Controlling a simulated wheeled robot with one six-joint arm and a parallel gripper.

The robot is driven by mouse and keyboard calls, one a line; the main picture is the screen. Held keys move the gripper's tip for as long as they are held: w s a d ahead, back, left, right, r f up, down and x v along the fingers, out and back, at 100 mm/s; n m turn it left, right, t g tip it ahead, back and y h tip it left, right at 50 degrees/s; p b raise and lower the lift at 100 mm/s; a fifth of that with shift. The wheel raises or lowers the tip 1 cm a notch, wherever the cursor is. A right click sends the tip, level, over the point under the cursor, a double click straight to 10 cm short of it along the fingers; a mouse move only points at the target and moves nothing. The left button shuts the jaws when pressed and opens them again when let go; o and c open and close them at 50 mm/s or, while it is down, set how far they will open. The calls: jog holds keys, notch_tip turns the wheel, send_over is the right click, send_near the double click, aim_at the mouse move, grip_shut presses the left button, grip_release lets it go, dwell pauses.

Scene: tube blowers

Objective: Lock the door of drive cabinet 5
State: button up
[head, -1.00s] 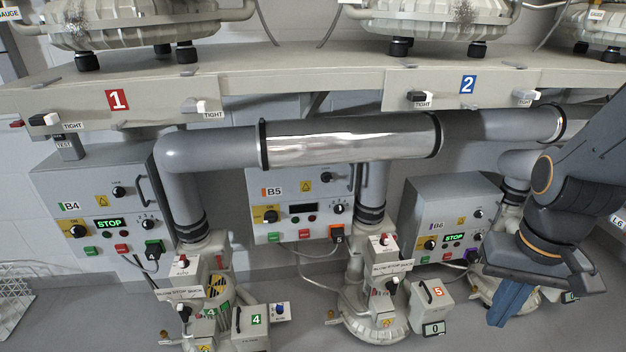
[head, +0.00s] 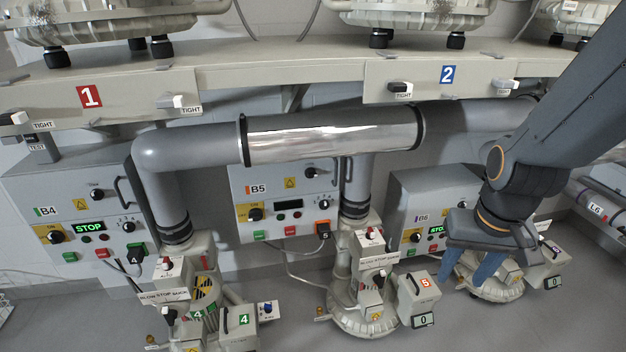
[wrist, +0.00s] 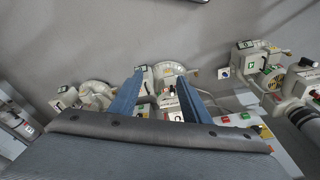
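Drive cabinet 5 (head: 240,222) is the light grey box marked B5 in the middle of the head view, below the shiny pipe. A black knob (head: 310,172) sits near the top of its door, with a dark handle (head: 347,170) at the right edge. The door looks closed; whether it is locked I cannot tell. My gripper (head: 468,272) is right of the cabinet, in front of cabinet B6, apart from both and pointing down. Its two blue fingers are spread and empty, as the wrist view (wrist: 160,74) also shows. I cannot pick out cabinet 5 in the wrist view.
Cabinet B4 (head: 60,190) stands left and cabinet B6 (head: 404,190) right. The shiny pipe (head: 330,138) crosses above cabinet 5. Blower 5's grey pipe (head: 357,185) and base (head: 362,322) stand in front of its right side. Blower 4 (head: 205,290) stands at the lower left.

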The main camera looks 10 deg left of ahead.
jog(key=w+a+f+n+t+b, duration=0.1)
jog(key=w+a+f+t+b, duration=0.3)
jog(key=w, duration=0.9)
jog(key=n+t+y+b, duration=0.4)
jog(key=t+y+b, duration=0.35)
jog(key=t, duration=0.25)
send_near(313, 175)
jog(key=x, duration=0.8)
jog(key=shift+w+a+f, duration=0.1)
jog(key=shift+w+a, duration=0.1)
jog(key=shift+w, duration=0.1)
jog(key=c, duration=0.6)
jog(key=shift+t, duration=0.3)
jog(key=shift+c, duration=1.3)
